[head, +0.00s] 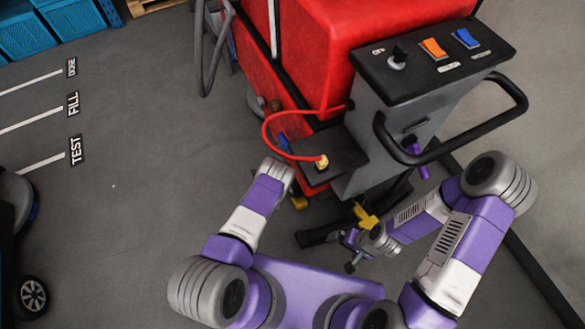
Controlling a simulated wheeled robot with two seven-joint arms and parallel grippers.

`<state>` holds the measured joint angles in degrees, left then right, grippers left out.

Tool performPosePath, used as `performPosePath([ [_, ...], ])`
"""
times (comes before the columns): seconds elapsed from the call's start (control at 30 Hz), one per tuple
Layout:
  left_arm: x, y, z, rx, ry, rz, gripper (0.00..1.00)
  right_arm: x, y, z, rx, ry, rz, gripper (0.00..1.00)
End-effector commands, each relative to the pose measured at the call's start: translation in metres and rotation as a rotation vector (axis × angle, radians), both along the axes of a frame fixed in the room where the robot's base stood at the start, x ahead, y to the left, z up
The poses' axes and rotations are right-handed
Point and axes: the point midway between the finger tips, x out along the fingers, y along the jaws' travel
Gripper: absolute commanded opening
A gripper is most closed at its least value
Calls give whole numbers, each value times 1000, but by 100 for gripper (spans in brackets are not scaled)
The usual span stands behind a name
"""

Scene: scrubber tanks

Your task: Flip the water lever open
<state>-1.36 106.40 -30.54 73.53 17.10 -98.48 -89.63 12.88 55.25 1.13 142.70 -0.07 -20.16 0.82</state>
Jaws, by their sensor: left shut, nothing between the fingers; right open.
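A small blue handle (284,144) shows low on the side of the red scrubber (325,45), behind the red hose; it may be the water lever, but I cannot tell its position. My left gripper (281,168) is just below the blue handle in the picture, apart from it as far as I can see. It is shut and empty; its fingertips are mostly hidden by its own wrist. My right gripper (350,251) is open, low by the scrubber's rear, close to a yellow piece (367,217). I cannot tell whether they touch.
A red hose (268,128) loops to a brass fitting on a dark ledge (333,148). The panel (432,62) has a knob, an orange and a blue switch. A black handlebar (458,142) juts out at the right.

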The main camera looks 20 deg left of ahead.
Motion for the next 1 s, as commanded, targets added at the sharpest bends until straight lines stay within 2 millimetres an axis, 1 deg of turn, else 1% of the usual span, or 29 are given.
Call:
performPosePath([
  [0.23, 0, 0, -2, 0, 0, 0, 0, 0, 0, -2, 0, 0, 0, 100],
  [0.37, 0, -3, -11, 0, 0, -1, 0, 0, 0, -12, 0, 0, 0, 100],
  [0.47, 0, -6, -23, 0, 0, -2, 0, 0, 0, -24, 0, 0, 0, 100],
  [0.57, -2, -9, -48, -1, 3, 1, 0, 0, 0, -36, 0, 0, 0, 100],
  [0.6, -8, -4, -54, 1, 6, 5, 0, 0, 0, -31, 0, 1, 0, 100],
  [0.67, -16, 1, -64, 0, 5, 5, 0, 0, 0, -28, 0, 1, -1, 100],
  [0.87, -38, 19, -102, -2, 1, 10, 0, 0, 0, -29, 0, 0, 0, 100],
  [1.0, -43, 21, -112, -9, 10, 8, 0, 0, 0, -29, 0, 0, 0, 100],
])
